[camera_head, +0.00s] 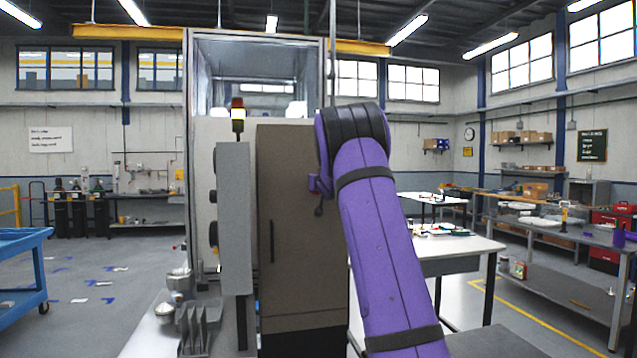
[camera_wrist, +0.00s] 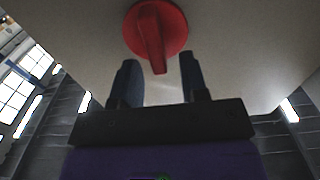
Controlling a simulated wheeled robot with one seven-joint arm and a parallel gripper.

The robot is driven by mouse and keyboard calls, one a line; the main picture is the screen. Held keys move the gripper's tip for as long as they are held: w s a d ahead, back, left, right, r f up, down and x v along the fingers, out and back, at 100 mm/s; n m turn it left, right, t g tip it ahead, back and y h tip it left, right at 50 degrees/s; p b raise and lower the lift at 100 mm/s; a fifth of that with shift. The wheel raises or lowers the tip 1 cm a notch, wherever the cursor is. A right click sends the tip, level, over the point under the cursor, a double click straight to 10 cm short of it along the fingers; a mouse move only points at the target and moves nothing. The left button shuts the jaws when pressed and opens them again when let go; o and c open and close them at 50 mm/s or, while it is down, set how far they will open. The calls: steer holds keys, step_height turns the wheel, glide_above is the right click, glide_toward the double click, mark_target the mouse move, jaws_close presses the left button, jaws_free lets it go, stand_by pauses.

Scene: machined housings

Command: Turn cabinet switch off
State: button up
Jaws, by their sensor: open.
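The red rotary switch (camera_wrist: 156,30) is at the top middle of the wrist view, a round disc with a raised bar handle on a pale panel. The handle points down in the picture, tilted slightly to the right. My gripper (camera_wrist: 158,75) is open, its two dark fingers apart on either side of the handle's lower end. I cannot tell whether a finger touches it. The cabinet (camera_head: 290,225), brown-grey with a dark vertical door handle, stands in the middle of the head view. My purple arm covers its right side, and the switch is hidden there.
A grey panel unit (camera_head: 234,215) and a signal light (camera_head: 238,113) stand left of the cabinet. Metal parts (camera_head: 193,325) lie at the lower left. A white table (camera_head: 455,248) is behind my arm on the right. A blue cart (camera_head: 22,268) is at far left.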

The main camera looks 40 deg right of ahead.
jaws_close()
steer(key=shift+w+n, duration=0.1)
steer(key=shift+n, duration=0.2)
steer(key=shift+w+a+f+n, duration=0.2)
steer(key=shift+a+f+n, duration=0.2)
steer(key=shift+n, duration=2.5)
steer(key=shift+w+a+f+n, duration=0.25)
steer(key=shift+f+n, duration=0.2)
steer(key=shift+n, duration=2.45)
steer(key=shift+w+a+f+n, duration=0.15)
steer(key=shift+a+f+n, duration=0.25)
steer(key=shift+n, duration=2.5)
